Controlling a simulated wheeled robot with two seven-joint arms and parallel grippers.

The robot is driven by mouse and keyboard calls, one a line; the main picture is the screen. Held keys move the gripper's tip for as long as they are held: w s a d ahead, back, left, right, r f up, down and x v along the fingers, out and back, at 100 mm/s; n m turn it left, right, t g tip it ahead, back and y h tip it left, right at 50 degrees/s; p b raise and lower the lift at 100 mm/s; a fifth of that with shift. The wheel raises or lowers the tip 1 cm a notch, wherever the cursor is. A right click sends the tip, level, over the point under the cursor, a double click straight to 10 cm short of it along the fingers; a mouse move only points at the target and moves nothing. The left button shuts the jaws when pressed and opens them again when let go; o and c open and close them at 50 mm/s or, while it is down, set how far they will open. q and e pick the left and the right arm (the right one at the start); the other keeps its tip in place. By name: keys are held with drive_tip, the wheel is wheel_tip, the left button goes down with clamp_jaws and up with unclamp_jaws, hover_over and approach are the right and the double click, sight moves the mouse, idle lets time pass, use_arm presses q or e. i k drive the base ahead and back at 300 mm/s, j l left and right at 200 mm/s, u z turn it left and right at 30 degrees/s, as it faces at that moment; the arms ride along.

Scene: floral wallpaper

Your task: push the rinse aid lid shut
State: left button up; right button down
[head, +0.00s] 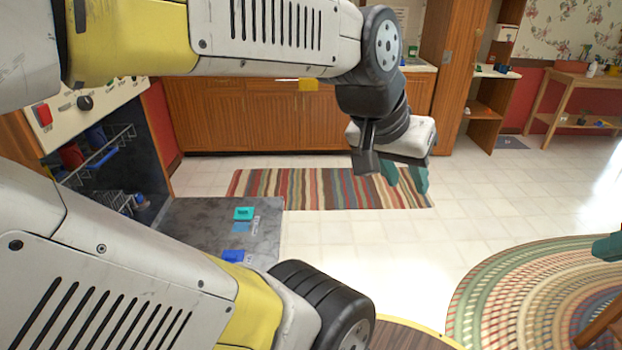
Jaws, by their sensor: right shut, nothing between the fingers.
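The dishwasher door (200,222) is folded down flat at the left. On it are a small raised teal piece (244,213) and a small blue piece (233,256), with a flat blue patch near the teal one. I cannot tell for sure which is the rinse aid lid, or how far it is open. My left gripper (405,180) is over the striped rug, right of the door, with its teal fingers apart and empty. My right gripper (607,247) shows only as teal fingertips at the right edge, shut and far from the door; the rest is out of frame.
Dish racks (105,155) with dishes are inside the dishwasher. A striped rug (300,188) lies before wooden cabinets (240,120). A round braided rug (500,290) and a wooden chair part (605,325) are at the lower right. The tiled floor between the rugs is clear.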

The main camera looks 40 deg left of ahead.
sight(241, 213)
drive_tip(key=i+u, duration=0.2)
drive_tip(key=i, duration=0.4)
drive_tip(key=i+l+u, duration=0.25)
drive_tip(key=i, duration=0.35)
drive_tip(key=i+j+u, duration=0.1)
drive_tip(key=i+u, duration=0.15)
drive_tip(key=u, duration=0.25)
drive_tip(key=i+u, duration=0.25)
drive_tip(key=u, duration=0.25)
drive_tip(key=i+u, duration=0.25)
drive_tip(key=u, duration=0.25)
drive_tip(key=i+l+u, duration=0.2)
drive_tip(key=u, duration=0.3)
drive_tip(key=i+u, duration=0.35)
drive_tip(key=i+l+u, duration=0.1)
drive_tip(key=u, duration=0.2)
drive_tip(key=i+l+u, duration=0.15)
drive_tip(key=u, duration=0.2)
drive_tip(key=i, duration=0.1)
